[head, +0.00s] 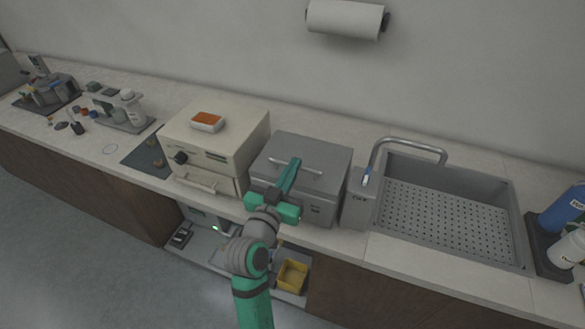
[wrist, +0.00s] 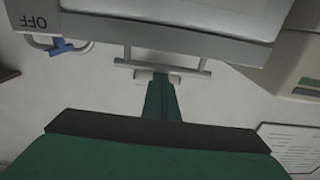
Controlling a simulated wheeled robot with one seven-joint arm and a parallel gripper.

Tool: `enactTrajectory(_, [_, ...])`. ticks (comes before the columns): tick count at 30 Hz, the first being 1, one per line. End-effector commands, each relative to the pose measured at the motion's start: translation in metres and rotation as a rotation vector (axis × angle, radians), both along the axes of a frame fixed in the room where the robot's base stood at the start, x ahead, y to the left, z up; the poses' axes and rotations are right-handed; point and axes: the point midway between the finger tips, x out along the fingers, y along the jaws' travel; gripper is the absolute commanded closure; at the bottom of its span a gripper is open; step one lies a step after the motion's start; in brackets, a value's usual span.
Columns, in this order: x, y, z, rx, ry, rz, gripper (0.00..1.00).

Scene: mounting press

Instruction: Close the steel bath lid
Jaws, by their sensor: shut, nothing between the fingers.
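The steel bath is a grey box (head: 310,205) on the counter, left of the sink. Its lid (head: 327,157) lies across the top and looks flat; I can make out no gap beneath it. The lid has a bar handle (head: 311,172), which also shows in the wrist view (wrist: 190,68). My gripper (head: 295,164) is shut and empty, its fingers over the lid by the middle of the handle. In the wrist view the fingertips (wrist: 161,78) overlap the bar's line; I cannot tell whether they touch it. My arm hides part of the bath's front.
A beige oven-like box (head: 235,135) with an orange-topped tray (head: 207,121) stands close on the left. A tap (head: 405,143) and a perforated sink (head: 450,212) are on the right. A paper roll (head: 345,19) hangs on the wall. A yellow bin (head: 292,276) sits below the counter.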

Motion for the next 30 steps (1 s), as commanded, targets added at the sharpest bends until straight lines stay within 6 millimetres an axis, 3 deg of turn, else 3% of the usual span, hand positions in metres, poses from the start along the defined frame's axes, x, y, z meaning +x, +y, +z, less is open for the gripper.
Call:
enactTrajectory(9, [0.005, -0.002, 0.038, 0.004, -0.011, 0.000, 1.00])
enactTrajectory(30, [-0.085, 0.026, 0.025, 0.001, -0.012, 0.003, 1.00])
